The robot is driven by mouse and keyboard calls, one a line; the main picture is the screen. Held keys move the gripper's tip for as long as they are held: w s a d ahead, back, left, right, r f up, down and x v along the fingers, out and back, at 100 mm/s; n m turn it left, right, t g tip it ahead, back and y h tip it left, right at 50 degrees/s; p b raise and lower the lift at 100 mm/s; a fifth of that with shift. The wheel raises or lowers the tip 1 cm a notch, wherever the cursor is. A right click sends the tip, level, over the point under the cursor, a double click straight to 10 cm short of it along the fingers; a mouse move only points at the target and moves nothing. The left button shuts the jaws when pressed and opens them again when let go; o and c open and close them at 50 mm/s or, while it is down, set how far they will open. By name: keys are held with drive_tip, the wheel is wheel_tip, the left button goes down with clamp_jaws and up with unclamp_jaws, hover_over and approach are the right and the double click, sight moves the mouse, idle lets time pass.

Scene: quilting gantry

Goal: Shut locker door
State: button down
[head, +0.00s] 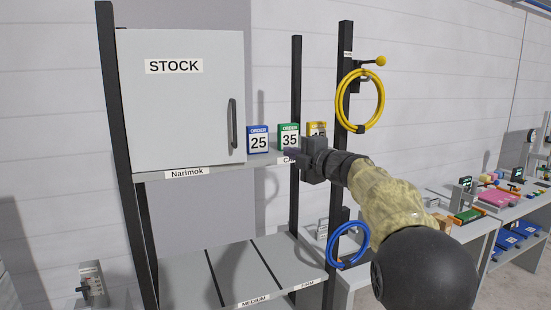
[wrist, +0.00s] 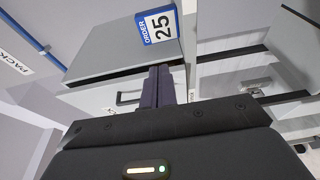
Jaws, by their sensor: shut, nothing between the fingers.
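The grey locker door (head: 185,100), labelled STOCK, is at the upper left in the head view. Its dark vertical handle (head: 233,123) is near its right edge. The door looks almost flush with the locker. In the wrist view, turned on its side, the door (wrist: 90,103) and handle (wrist: 127,98) show behind the fingers, with a dark band along the door edge that looks like a narrow gap. My gripper (head: 289,153) is shut and empty, right of the door and apart from the handle. Its fingers (wrist: 160,85) are together in the wrist view.
A blue order 25 box (head: 258,140), a green order 35 box (head: 288,136) and a partly hidden yellow box (head: 317,129) stand on the shelf right of the locker. Yellow (head: 360,100) and blue (head: 349,245) rings hang by a dark post. The lower shelf is empty.

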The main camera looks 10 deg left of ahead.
drive_tip(key=s+d+f+m+h, duration=0.4)
drive_tip(key=d+f+m+h, duration=0.2)
drive_tip(key=d+f+m, duration=0.25)
drive_tip(key=s+d+f+m+h, duration=0.4)
drive_tip(key=d+f+m+h, duration=0.1)
drive_tip(key=d+f+m, duration=0.4)
drive_tip(key=s+f+m+g, duration=0.3)
drive_tip(key=s+f, duration=0.4)
drive_tip(key=s, duration=0.2)
drive_tip(key=s+d+f+m+g+h, duration=0.1)
drive_tip(key=s+f+m+g, duration=0.2)
drive_tip(key=s+f, duration=0.4)
drive_tip(key=s+f+m+g, duration=0.3)
drive_tip(key=s+f, duration=0.4)
drive_tip(key=s, duration=0.6)
drive_tip(key=shift+s+d+g+h, duration=0.25)
drive_tip(key=shift+d+g+h, duration=0.15)
drive_tip(key=shift+g, duration=0.2)
drive_tip(key=shift+s+m, duration=0.15)
drive_tip(key=shift+m, duration=0.1)
